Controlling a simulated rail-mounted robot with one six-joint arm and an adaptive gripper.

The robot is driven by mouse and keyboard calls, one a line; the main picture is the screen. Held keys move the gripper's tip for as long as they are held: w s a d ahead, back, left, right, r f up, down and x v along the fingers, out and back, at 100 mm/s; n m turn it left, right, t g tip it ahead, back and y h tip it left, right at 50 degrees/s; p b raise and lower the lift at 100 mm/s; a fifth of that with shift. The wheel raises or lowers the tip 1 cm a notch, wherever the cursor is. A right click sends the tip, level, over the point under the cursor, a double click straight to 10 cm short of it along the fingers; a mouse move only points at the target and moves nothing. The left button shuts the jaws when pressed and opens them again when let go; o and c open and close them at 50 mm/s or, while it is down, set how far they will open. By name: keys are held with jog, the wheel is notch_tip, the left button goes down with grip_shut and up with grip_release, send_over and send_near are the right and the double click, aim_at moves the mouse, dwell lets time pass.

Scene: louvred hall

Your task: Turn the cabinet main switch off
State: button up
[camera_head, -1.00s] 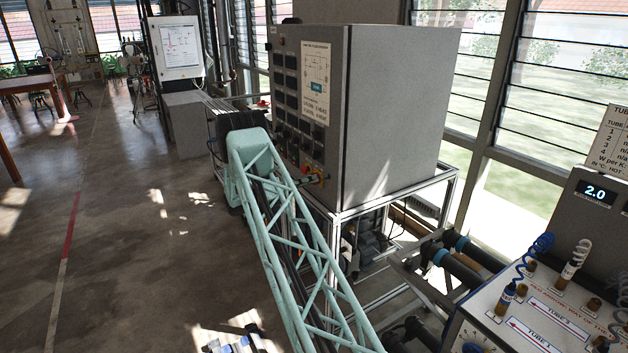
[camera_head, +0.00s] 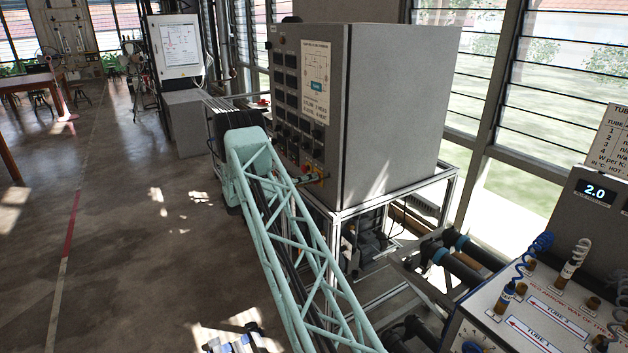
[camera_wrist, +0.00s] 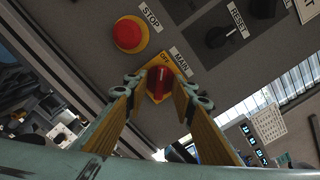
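The cabinet main switch (camera_wrist: 159,84) is a red rotary knob on a yellow plate, below the tilted labels MAIN and OFF in the wrist view. Its handle lies roughly upright in that picture; which setting it is on I cannot tell. My gripper (camera_wrist: 160,90) has its two yellow fingers on either side of the knob, with visible gaps, so it is open around it. Contact is not visible. The grey cabinet (camera_head: 390,110) stands right of centre in the head view, with the switch area low on its front, partly hidden by my arm.
A red STOP button (camera_wrist: 128,34) on a yellow ring and a black RESET knob (camera_wrist: 218,36) sit close to the switch. A bench with coiled leads (camera_head: 540,310) stands at the right. Open floor (camera_head: 120,240) lies to the left.

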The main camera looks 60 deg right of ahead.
jog(key=v, duration=0.6)
jog(key=shift+a, duration=0.15)
dwell(0.3)
jog(key=shift+a, duration=0.1)
jog(key=v, duration=1.2)
dwell(0.3)
jog(key=shift+r, duration=0.1)
dwell(0.3)
jog(key=s+a+r+m+t+y+b, duration=0.1)
jog(key=s+a+r+m+y, duration=0.25)
jog(key=s+a+r, duration=0.4)
jog(key=s+a+r+m+t+y+b, duration=0.15)
jog(key=s+a+r+m, duration=0.25)
jog(key=a+r, duration=0.55)
jog(key=s+a+r+m+t+y, duration=0.1)
jog(key=s+a+r+m+y, duration=0.2)
jog(key=s+a+r, duration=0.45)
jog(key=s+a+r+m+t+y+b, duration=0.1)
jog(key=s+a+m+t+y, duration=0.3)
jog(key=s+a, duration=1.1)
jog(key=s+a+r+m+t+y+b, duration=0.1)
jog(key=s+a+m+t+y, duration=0.3)
jog(key=s+a, duration=1.1)
jog(key=a+m+b, duration=0.1)
jog(key=a+m, duration=0.2)
jog(key=a, duration=0.3)
jog(key=shift+s+r+m, duration=0.2)
jog(key=shift+s+m, duration=0.15)
